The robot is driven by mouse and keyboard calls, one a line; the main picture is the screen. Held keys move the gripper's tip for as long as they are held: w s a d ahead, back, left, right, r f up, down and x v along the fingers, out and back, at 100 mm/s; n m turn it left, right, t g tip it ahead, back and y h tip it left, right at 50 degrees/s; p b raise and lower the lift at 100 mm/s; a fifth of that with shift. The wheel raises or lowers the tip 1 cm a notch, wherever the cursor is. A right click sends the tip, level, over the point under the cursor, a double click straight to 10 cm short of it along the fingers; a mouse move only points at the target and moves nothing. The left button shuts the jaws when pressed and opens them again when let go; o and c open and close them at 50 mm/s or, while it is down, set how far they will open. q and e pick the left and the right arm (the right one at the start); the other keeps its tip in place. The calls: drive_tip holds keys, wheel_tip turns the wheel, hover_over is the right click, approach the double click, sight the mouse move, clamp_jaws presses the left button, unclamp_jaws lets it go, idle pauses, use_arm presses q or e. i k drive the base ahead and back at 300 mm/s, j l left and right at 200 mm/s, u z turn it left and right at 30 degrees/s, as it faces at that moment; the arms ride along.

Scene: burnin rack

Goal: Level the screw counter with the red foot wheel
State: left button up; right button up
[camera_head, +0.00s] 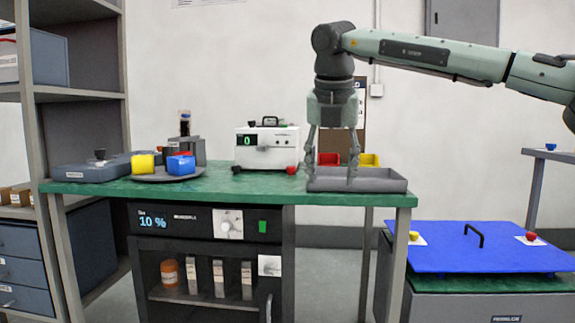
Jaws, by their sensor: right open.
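The white screw counter (267,155) stands near the back of the green table, with a green "0" on its dark display and a black handle on top. A red foot wheel (291,170) shows at its lower right corner. I cannot tell from here whether the counter is tilted. My right gripper (332,178) points down, open and empty, to the right of the counter and the red wheel. Its fingertips are at a shallow grey tray (390,185); whether they touch it I cannot tell. My left gripper is out of view.
On the green table (240,191), a round grey plate holds yellow, blue and red blocks (181,166) at left. An oven-like cabinet (205,222) is below. A blue-topped case (470,252) is at right.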

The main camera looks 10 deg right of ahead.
sight(290, 170)
drive_tip(key=i, duration=1.55)
